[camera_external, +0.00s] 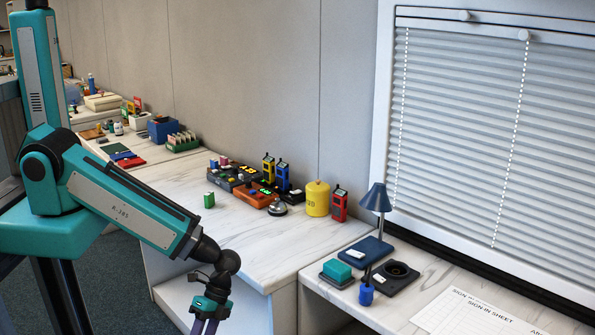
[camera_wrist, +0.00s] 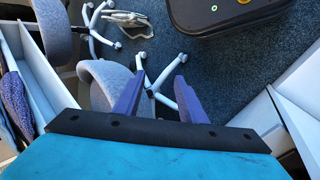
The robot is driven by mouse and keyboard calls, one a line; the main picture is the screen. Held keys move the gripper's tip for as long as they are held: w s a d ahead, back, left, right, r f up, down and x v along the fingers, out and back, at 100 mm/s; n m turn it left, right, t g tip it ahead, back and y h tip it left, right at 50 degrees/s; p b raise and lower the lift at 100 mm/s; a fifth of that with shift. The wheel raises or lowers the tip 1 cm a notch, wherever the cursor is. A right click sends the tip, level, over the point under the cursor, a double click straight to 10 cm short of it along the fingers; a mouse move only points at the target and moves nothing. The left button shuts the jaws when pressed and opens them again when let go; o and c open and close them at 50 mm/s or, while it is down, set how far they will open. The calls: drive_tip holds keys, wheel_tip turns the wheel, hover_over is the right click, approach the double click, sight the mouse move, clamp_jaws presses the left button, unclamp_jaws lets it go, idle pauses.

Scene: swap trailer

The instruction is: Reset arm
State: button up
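My gripper (camera_external: 206,326) hangs at the lower middle of the external view, in front of the white marble counter (camera_external: 255,245) and pointing down. Its fingertips are cut off by the bottom edge there. In the wrist view my gripper (camera_wrist: 157,88) shows two purple fingers standing apart with nothing between them. Beyond them is the blue carpet floor, so the gripper is open and empty. My teal arm is stretched forward and downward from its column.
On the counter stand a green block (camera_external: 209,200), a yellow canister (camera_external: 317,198) and several radios. A blue lamp (camera_external: 377,200) stands on the right desk. In the wrist view, grey chairs (camera_wrist: 108,82) with white legs and a black case (camera_wrist: 215,12) are on the floor.

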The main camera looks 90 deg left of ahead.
drive_tip(key=s+a+f+n+g+y+b, duration=0.1)
drive_tip(key=s+a+f+n+y+b, duration=0.1)
drive_tip(key=f, duration=0.6)
drive_tip(key=s+a+f+n+g+y+b, duration=0.1)
drive_tip(key=s+a+f+n+y+b, duration=0.2)
drive_tip(key=s+a+f+b, duration=0.3)
wheel_tip(320, 180, down, 4)
drive_tip(key=shift+s+r+n+y, duration=0.3)
drive_tip(key=shift+s+y, duration=0.2)
drive_tip(key=shift+s, duration=0.7)
drive_tip(key=shift+c, duration=0.5)
idle(0.5)
